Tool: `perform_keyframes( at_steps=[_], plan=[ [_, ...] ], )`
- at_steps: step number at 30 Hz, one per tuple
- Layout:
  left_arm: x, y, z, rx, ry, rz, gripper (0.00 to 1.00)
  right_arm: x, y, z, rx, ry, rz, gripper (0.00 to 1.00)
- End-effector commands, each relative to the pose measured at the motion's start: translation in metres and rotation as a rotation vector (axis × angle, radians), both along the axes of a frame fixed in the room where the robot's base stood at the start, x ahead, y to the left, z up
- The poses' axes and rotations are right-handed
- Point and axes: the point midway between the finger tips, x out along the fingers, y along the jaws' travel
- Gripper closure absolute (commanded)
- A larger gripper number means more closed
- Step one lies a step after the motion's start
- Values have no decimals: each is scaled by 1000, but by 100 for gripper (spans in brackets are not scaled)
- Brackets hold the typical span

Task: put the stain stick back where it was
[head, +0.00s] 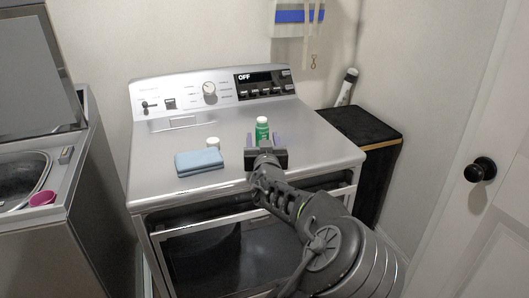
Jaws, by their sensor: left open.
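A small green bottle with a white cap (262,128), which looks like the stain stick, stands upright on the grey top of the closed machine (180,144). My left gripper (263,140) is just in front of it, with its fingers open to either side of the bottle's lower part. I cannot tell whether the fingers touch it. The gripper hides the bottle's base. My right gripper is not in view.
A folded blue cloth (199,162) and a small white cap-like thing (213,143) lie left of the gripper. The open washer (75,215) at left carries a pink cup (42,198) and a small grey item (66,155). A black-topped stand (362,124) is at right.

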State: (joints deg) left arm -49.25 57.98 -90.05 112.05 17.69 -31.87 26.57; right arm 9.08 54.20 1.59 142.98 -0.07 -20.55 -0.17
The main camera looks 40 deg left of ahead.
Motion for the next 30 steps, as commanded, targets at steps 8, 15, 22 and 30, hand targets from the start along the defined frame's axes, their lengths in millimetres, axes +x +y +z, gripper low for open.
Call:
perform_keyframes(
  at_steps=[8, 15, 22, 30],
  plan=[
    [-41, -36, 0, -2, -1, -4, 44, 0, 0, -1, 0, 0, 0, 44],
    [-74, -63, 1, 0, -1, -2, 44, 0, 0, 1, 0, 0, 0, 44],
    [-84, -70, 1, 0, -1, 0, 44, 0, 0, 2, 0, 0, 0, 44],
    [-84, -70, 1, 0, -1, 0, 44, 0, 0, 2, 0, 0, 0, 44]
  ],
)
